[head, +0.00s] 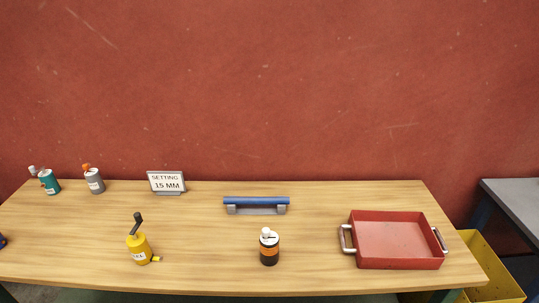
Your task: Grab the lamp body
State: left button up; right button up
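No object can be surely told as the lamp body from this view. A black cylinder with an orange band and a white top (269,250) stands upright at the front middle of the wooden table (330,230). A yellow body with a black crank-like arm and a small side spout (140,248) stands at the front left. A teal cylinder (49,183) and a grey cylinder with an orange top (95,182) stand at the back left. Neither of my grippers shows in the head view.
A sign reading "SETTING 15 MM" (167,182) stands at the back. A blue bar on grey supports (256,204) lies mid-table. A red tray with metal handles (400,264) sits at right, empty. A yellow bin (488,262) and grey table (516,200) stand beyond the right edge.

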aim_at(268, 250)
jog(key=l, duration=0.7)
jog(key=k+l+u, duration=0.1)
jog(key=l, duration=0.6)
jog(key=k+l, duration=0.1)
jog(key=l, duration=0.6)
